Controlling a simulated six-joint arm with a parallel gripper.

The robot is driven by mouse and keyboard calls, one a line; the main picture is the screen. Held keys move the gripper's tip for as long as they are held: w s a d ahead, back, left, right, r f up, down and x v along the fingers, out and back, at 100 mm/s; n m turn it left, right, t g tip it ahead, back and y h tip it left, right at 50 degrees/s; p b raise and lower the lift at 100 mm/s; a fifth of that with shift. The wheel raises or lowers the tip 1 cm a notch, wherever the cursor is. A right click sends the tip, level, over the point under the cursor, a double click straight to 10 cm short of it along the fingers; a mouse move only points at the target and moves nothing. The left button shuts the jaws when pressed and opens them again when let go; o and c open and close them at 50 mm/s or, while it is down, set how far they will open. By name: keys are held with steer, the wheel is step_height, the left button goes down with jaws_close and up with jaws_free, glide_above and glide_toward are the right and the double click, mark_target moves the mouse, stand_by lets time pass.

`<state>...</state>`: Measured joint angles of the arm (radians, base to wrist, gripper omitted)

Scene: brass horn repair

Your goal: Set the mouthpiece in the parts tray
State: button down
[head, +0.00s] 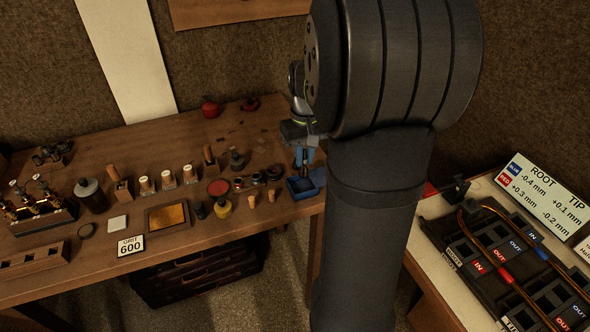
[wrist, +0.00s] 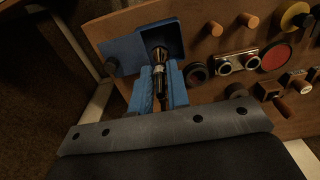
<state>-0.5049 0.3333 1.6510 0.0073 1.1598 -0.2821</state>
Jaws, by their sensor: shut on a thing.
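The mouthpiece (wrist: 158,68) is a small dark and metallic piece held upright or nearly so between the blue fingers of my gripper (wrist: 158,88). Its flared end shows past the fingertips, against the blue parts tray (wrist: 149,28) in the wrist view. In the head view my gripper (head: 304,150) is just above and behind the parts tray (head: 303,198), at the bench's right end. The mouthpiece is small and dark there. I cannot tell whether it touches the tray.
A flat blue piece (wrist: 118,55) adjoins the tray. Corks (head: 251,201), dark rings (head: 257,179) and a red disc (head: 218,187) lie left of the tray. The bench (head: 190,143) is fairly clear farther back. A separate table (head: 433,207) stands right.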

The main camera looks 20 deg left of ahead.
steer(key=shift+a+f, duration=0.45)
steer(key=shift+f, duration=0.5)
steer(key=shift+a+f, duration=0.5)
steer(key=shift+f, duration=0.4)
steer(key=shift+a+f, duration=0.45)
steer(key=shift+f, duration=0.5)
steer(key=shift+f, duration=0.1)
steer(key=c, duration=1.4)
jaws_free()
step_height(320, 180, up, 12)
steer(key=shift+r, duration=0.15)
